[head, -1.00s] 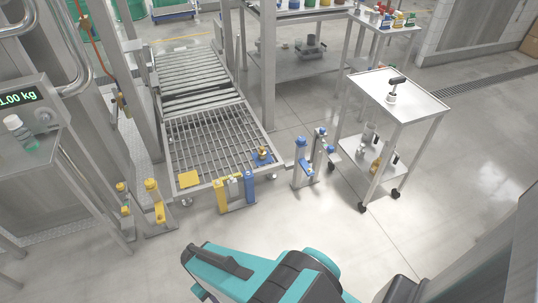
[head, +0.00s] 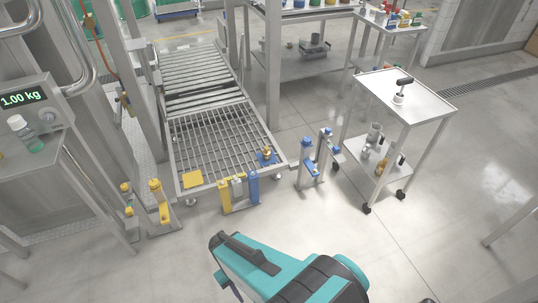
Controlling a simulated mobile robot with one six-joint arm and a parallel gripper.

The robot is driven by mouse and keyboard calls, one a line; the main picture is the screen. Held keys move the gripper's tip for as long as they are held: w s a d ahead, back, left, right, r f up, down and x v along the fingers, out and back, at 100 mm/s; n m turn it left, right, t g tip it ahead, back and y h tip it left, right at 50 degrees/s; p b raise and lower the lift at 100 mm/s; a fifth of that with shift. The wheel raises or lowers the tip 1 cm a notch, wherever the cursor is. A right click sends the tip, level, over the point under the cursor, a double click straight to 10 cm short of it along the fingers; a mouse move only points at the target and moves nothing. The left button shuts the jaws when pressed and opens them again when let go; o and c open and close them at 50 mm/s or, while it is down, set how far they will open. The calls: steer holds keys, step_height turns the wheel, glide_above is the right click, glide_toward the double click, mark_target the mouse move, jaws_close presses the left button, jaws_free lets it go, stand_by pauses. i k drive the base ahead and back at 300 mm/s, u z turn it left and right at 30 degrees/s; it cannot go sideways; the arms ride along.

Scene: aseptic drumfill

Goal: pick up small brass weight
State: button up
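A small brass-coloured piece (head: 267,151), which looks like the small brass weight, stands on a blue pad (head: 268,159) at the front right corner of the grated platform (head: 214,142). It is small in the head view and its exact shape is hard to tell. My teal and black arm (head: 285,272) shows at the bottom of the picture, well in front of the platform. My gripper is not in view, and nothing of mine touches the brass piece.
Blue and yellow posts (head: 238,191) stand along the platform's front edge, with a blue-topped stand (head: 311,170) to the right. A steel trolley (head: 420,105) stands farther right. A scale display (head: 22,98) reads 1.00 kg.

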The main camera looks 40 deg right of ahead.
mark_target(267, 153)
steer(key=u, duration=0.1)
steer(key=i, duration=1.05)
steer(key=u, duration=0.35)
